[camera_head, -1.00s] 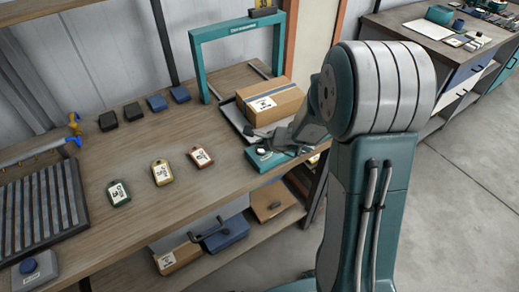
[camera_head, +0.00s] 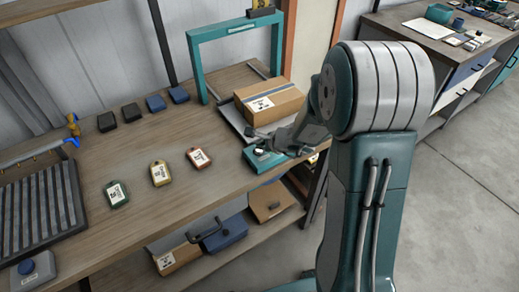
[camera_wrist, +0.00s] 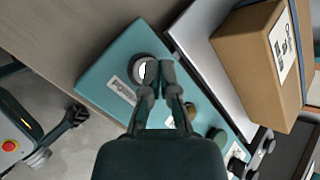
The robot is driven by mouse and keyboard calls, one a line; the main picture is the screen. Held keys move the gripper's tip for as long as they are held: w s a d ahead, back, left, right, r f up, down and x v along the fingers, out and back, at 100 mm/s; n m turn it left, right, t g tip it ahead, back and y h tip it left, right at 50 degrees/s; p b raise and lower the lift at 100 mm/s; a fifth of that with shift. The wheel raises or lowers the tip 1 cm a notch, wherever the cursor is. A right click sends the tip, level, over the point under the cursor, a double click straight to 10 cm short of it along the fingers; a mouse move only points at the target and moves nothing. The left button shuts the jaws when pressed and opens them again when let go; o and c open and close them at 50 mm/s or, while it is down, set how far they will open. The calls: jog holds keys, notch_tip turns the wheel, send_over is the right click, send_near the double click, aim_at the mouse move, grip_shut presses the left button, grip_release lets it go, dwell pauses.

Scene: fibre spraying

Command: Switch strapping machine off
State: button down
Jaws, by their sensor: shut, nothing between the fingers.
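The strapping machine's teal arch (camera_head: 238,27) stands over the back of the bench, with a cardboard box (camera_head: 285,100) on its bed. Its teal control box (camera_head: 264,163) sits at the bench's front right edge. In the wrist view the control box (camera_wrist: 105,75) carries a label, a dark round knob (camera_wrist: 139,66) with a white mark, and several round buttons (camera_wrist: 216,135). My gripper (camera_wrist: 160,72) is shut and empty, its fingertips beside the knob and partly covering it. I cannot tell whether they touch it. In the head view my gripper (camera_head: 275,148) is over the control box.
Green, yellow and red tagged items (camera_head: 160,173) lie on the bench, with dark and blue blocks (camera_head: 156,103) behind. A slatted rack (camera_head: 40,212) is at the left. A lower shelf holds boxes (camera_head: 180,258). Bare bench lies left of the control box.

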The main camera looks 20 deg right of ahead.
jog(key=shift+d+f, duration=0.1)
jog(key=shift+f, duration=0.1)
jog(key=shift+r, duration=0.1)
jog(key=shift+a+r, duration=0.25)
jog(key=shift+r, duration=0.15)
jog(key=shift+r, duration=3)
